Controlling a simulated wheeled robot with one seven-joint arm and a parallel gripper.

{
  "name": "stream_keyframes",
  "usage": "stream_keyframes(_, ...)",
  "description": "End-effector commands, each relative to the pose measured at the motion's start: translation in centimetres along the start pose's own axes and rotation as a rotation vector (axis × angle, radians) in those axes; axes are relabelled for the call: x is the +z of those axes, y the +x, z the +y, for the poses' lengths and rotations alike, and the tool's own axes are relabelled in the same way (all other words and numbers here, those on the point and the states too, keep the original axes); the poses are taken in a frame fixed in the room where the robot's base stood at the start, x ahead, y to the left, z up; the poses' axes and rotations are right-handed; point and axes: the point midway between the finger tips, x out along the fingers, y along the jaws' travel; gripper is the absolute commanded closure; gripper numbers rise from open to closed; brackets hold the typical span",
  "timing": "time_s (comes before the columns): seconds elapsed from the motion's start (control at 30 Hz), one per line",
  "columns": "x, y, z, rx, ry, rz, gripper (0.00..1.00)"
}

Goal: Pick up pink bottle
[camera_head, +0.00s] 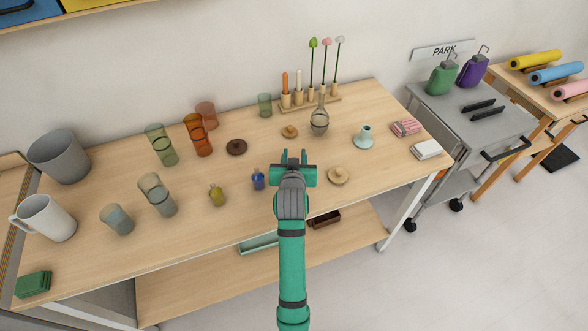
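I cannot make out a pink bottle in the head view. A small yellow bottle (217,195) and a small blue bottle (258,179) stand on the wooden table (235,215), to the left of my gripper. My gripper (293,157) is over the middle of the table, with its two fingertips apart and nothing visible between them. The gripper and my green arm hide the patch of table under them, to the right of the blue bottle.
Grey pots and several tinted glasses, including an orange one (198,135), crowd the table's left. A round wooden lid (337,175) lies right of my gripper; a glass vessel (320,120) stands behind. A grey cart (470,100) holds green (443,77) and purple (473,70) bottles.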

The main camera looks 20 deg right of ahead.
Motion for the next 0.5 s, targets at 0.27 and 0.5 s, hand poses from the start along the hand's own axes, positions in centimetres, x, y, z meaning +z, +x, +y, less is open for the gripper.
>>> stream_keyframes(0.27,-0.02,0.11,0.02,0.0,0.0,0.001,0.75)
stream_keyframes(0.5,0.11,0.12,0.02,0.0,0.0,-0.002,1.0)
